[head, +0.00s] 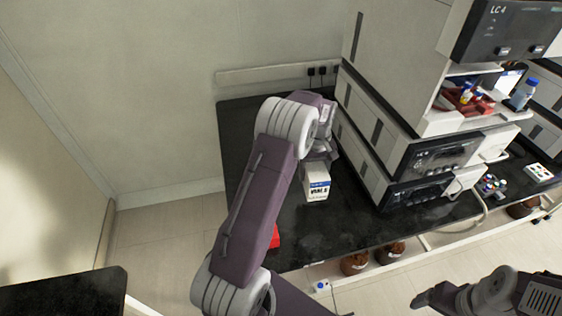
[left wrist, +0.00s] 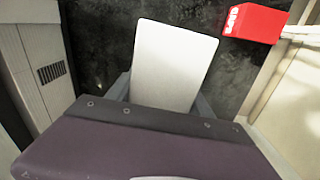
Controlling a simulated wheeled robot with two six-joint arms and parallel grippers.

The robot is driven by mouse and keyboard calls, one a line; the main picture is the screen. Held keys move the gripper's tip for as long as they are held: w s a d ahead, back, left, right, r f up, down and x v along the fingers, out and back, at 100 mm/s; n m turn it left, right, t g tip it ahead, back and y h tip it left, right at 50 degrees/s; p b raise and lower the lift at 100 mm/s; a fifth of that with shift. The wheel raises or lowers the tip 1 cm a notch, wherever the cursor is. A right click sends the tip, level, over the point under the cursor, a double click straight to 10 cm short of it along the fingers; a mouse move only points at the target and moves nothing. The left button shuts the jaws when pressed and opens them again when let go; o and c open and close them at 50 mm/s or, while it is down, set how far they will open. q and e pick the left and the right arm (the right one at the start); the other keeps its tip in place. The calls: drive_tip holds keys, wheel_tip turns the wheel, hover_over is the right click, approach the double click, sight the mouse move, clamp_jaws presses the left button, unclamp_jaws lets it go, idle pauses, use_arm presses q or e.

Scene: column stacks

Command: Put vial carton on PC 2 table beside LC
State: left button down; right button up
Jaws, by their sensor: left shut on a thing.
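The vial carton (head: 316,186) is a small white box with a blue-and-white label, over the black bench top (head: 300,235) left of the LC stack. My left gripper (head: 318,160) is shut on it from behind and above. In the left wrist view the carton (left wrist: 174,64) shows as a plain white face between the two fingers (left wrist: 165,97). Whether its base touches the bench is unclear. The LC stack (head: 395,110), marked LC 4, stands to its right. My right gripper (head: 432,298) is low at the right, away from the bench; its finger opening is unclear.
A red box (head: 274,237) sits at the bench's front left, partly behind my left arm; it also shows in the left wrist view (left wrist: 254,22). Brown bottles (head: 355,263) stand below the bench front. Wall sockets (head: 318,71) are behind. Bare bench lies in front of the carton.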

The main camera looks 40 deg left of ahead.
use_arm(q)
drive_tip(key=shift+w+a+f+n, duration=0.6)
drive_tip(key=shift+a+f, duration=0.2)
drive_tip(key=shift+s+d+r, duration=0.15)
drive_tip(key=shift+s+d+f, duration=0.25)
drive_tip(key=shift+s+f, duration=1.6)
drive_tip(key=shift+s, duration=0.05)
drive_tip(key=shift+s+d+f, duration=0.2)
drive_tip(key=shift+s+f, duration=1.6)
drive_tip(key=shift+s, duration=0.1)
drive_tip(key=shift+s+d+f, duration=0.25)
drive_tip(key=shift+s+f, duration=1.6)
drive_tip(key=shift+s, duration=0.05)
drive_tip(key=shift+f, duration=0.1)
drive_tip(key=shift+c, duration=2)
unclamp_jaws()
